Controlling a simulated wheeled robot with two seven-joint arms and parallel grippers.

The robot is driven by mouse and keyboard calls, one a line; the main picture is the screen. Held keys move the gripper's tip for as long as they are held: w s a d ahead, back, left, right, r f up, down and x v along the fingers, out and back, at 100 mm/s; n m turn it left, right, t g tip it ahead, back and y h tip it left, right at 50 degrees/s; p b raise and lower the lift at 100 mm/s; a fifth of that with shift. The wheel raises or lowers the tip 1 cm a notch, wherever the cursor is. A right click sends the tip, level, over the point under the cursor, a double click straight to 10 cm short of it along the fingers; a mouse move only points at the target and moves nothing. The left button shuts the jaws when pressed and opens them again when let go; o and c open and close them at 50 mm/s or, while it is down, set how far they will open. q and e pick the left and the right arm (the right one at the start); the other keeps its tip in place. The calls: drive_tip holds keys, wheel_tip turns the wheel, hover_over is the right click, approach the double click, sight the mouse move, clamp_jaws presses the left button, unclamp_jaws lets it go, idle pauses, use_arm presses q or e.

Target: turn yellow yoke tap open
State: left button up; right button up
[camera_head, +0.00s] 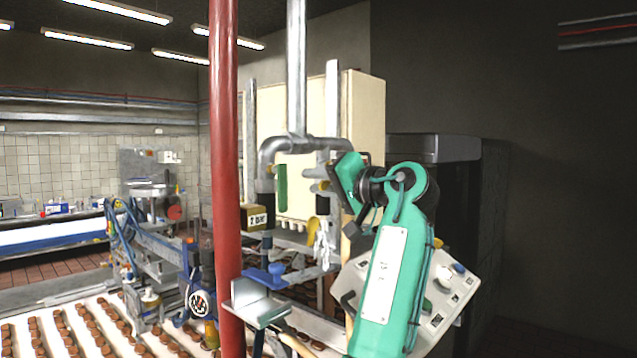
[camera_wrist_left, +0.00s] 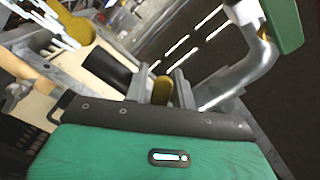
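My left gripper (camera_head: 326,184) is at the right end of the overhead pipe in the head view, with my green arm behind it. The left wrist view shows its two grey fingers (camera_wrist_left: 163,88) close together with a small yellow piece (camera_wrist_left: 162,91) between them. I cannot tell whether they press on it or which part of the tap it is. A yellow handle (camera_head: 313,229) hangs just below the gripper in the head view. A larger yellow part (camera_wrist_left: 75,24) shows at the upper left of the wrist view. My right gripper is out of view.
A grey pipe (camera_head: 296,75) drops to a crosspiece beside the tap. A green handle (camera_head: 282,187) hangs left of it. A red post (camera_head: 226,170) stands further left. A conveyor with brown biscuits (camera_head: 80,330) is at lower left, and a control box (camera_head: 440,300) stands behind my arm.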

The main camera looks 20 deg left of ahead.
use_arm(q)
drive_tip(key=shift+s+d+f+b, duration=0.15)
drive_tip(key=shift+s+d+b, duration=0.05)
drive_tip(key=shift+d+b, duration=0.25)
drive_tip(key=b+v, duration=0.5)
drive_tip(key=v, duration=0.8)
drive_tip(key=shift+r, duration=0.2)
drive_tip(key=shift+w, duration=0.1)
